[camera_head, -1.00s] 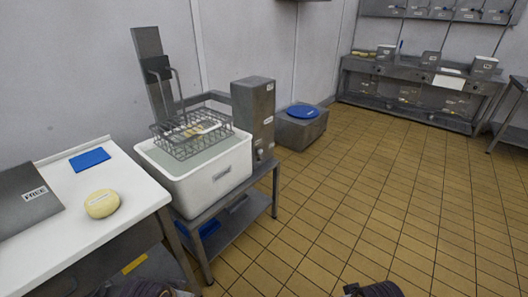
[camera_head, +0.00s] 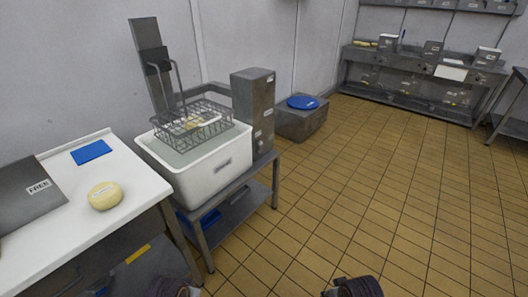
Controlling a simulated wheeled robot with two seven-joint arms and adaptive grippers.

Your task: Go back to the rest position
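Two dark parts of my own arms show at the bottom edge of the head view, one left of the middle and one right of the middle. The fingers of both grippers are out of sight below the frame, so neither gripper can be seen.
A white table (camera_head: 70,237) on the left carries a yellow cheese (camera_head: 105,195), a blue pad (camera_head: 91,152) and a grey plate. A wire basket (camera_head: 192,127) hangs at a white tub (camera_head: 215,178) on a metal stand. Tiled floor (camera_head: 380,190) is clear to the right.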

